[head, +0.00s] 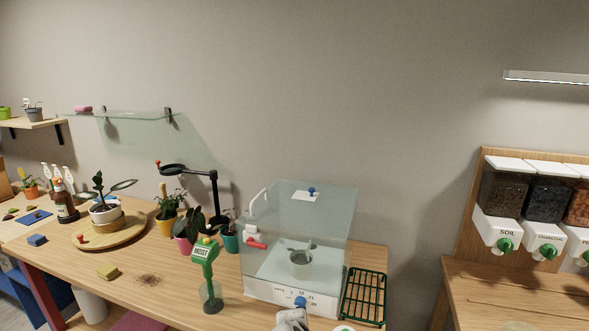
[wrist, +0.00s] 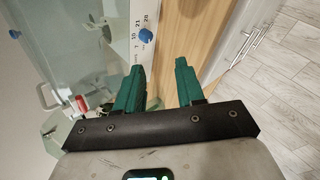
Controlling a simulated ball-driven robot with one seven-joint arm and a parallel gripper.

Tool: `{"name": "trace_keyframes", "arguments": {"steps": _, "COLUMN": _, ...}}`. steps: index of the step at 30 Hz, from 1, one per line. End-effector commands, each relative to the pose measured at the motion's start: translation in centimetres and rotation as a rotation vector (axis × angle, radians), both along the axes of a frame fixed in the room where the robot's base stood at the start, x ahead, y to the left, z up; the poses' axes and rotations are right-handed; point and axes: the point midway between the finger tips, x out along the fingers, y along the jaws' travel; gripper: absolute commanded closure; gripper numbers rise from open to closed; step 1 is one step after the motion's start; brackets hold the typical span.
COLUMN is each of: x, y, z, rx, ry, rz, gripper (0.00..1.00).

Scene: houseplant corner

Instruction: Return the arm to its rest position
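My gripper (wrist: 160,75) shows in the wrist view with its two green fingers apart and nothing between them. It hangs near the table's front edge, beside the clear glass box. A grey piece of my arm shows at the bottom of the head view; the fingers are not visible there. The clear box (head: 290,225) stands on the table with a white dial panel and a blue knob (head: 300,302) at its front. The knob also shows in the wrist view (wrist: 146,36). A small pot with a seedling (head: 299,256) stands inside the box.
Several potted plants and a round wooden board (head: 108,240) are farther left. Dispensers (head: 525,205) stand at far right. Floor (wrist: 285,85) lies open beyond the table edge.

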Motion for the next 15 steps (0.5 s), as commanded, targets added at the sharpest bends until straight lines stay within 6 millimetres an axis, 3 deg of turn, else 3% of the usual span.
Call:
{"name": "trace_keyframes", "arguments": {"steps": 1, "x": -1.9, "y": -2.4, "z": -2.6, "rx": 0.079, "ry": 0.054, "rz": -0.083, "gripper": 0.62}}
{"name": "trace_keyframes", "arguments": {"steps": 6, "x": -8.8, "y": -9.5, "z": -9.2, "rx": 0.341, "ry": 0.206, "rz": -0.405, "gripper": 0.62}}
{"name": "trace_keyframes", "arguments": {"steps": 11, "x": -16.7, "y": -15.8, "z": -13.6, "rx": 0.545, "ry": 0.315, "rz": -0.744, "gripper": 0.62}}
{"name": "trace_keyframes", "arguments": {"steps": 15, "x": -24.6, "y": -20.6, "z": -16.0, "rx": 0.685, "ry": 0.382, "rz": -1.054, "gripper": 0.62}}
